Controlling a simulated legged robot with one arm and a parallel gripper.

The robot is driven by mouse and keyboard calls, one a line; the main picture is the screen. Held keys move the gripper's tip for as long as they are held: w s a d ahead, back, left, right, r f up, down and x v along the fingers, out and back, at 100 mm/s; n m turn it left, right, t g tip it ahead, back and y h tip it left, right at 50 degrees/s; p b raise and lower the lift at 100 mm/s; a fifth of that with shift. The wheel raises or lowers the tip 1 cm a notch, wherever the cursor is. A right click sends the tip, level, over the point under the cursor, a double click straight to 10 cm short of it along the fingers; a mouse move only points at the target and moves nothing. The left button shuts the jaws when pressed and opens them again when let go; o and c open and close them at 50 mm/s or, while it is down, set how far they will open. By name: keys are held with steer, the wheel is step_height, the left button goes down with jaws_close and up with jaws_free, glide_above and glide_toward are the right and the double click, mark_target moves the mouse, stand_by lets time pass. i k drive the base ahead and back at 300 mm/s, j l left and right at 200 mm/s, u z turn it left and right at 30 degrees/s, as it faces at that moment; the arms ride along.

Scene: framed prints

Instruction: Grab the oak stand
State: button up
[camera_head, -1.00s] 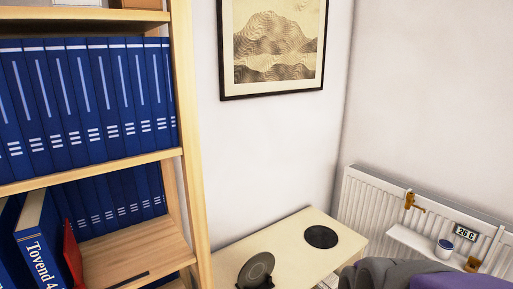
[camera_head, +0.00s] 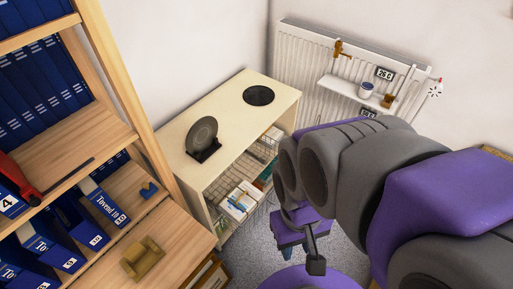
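A small brown wooden-looking piece with raised parts (camera_head: 142,258), which looks like the oak stand, sits on the lower shelf board at the bottom left. My gripper (camera_head: 314,258) hangs at the lower middle, over the floor and well to the right of that piece. One dark finger part shows below its purple housing. Whether the gripper is open or shut is not clear, and I see nothing held in it.
The oak bookcase (camera_head: 118,85) with blue binders (camera_head: 108,205) fills the left. A pale low cabinet (camera_head: 222,108) carries a dark disc on a black stand (camera_head: 203,135). A radiator (camera_head: 305,65) with a small shelf is behind. Grey carpet is open between.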

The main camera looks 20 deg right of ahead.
mark_target(139, 258)
steer(key=u, duration=1.65)
steer(key=l+u, duration=0.1)
steer(key=u, duration=0.25)
steer(key=l+u, duration=0.1)
steer(key=u, duration=0.25)
